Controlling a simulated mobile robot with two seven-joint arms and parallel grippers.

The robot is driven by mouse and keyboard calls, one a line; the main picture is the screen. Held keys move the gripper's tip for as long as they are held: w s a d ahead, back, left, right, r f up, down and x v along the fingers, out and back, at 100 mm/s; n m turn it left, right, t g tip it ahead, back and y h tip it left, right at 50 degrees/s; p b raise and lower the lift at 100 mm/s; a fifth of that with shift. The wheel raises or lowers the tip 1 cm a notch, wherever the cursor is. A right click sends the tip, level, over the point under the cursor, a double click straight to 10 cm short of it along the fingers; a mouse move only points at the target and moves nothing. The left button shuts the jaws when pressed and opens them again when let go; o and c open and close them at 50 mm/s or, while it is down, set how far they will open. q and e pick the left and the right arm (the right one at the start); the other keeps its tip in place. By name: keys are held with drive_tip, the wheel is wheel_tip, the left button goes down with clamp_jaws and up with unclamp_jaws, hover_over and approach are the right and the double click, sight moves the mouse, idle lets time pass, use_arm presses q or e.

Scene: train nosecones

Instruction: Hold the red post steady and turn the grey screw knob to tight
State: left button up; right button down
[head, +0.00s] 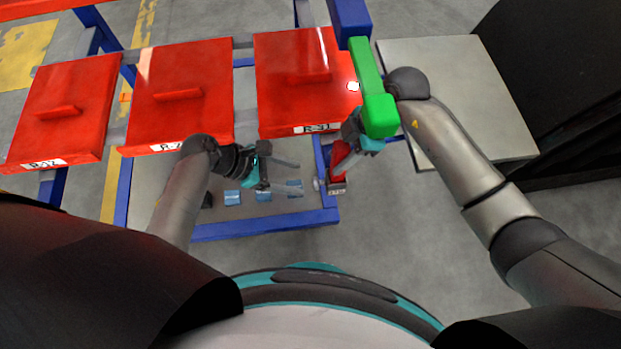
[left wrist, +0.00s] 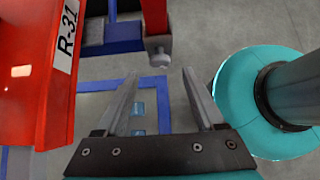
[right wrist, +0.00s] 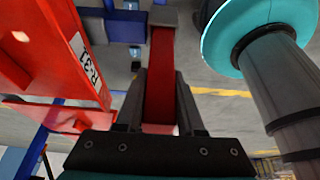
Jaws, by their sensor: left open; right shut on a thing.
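The red post (head: 339,156) stands at the right end of the blue frame, and it also shows in the left wrist view (left wrist: 155,15). My right gripper (right wrist: 160,72) is shut on the red post (right wrist: 160,95), with one finger along each side. The grey screw knob (head: 317,184) sticks out from the post's left side near its base. In the left wrist view the knob (left wrist: 158,52) lies just beyond the fingertips, centred between them. My left gripper (left wrist: 160,75) is open and empty, its two fingers apart and not touching the knob.
A red panel marked R-31 (head: 305,85) lies close beside both grippers. Several small blue blocks (head: 232,197) lie below my left gripper. A pale board (head: 460,80) is at the right.

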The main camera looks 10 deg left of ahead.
sight(319, 183)
use_arm(q)
drive_tip(key=x, duration=0.6)
drive_tip(key=shift+d, duration=0.1)
clamp_jaws()
idle(0.6)
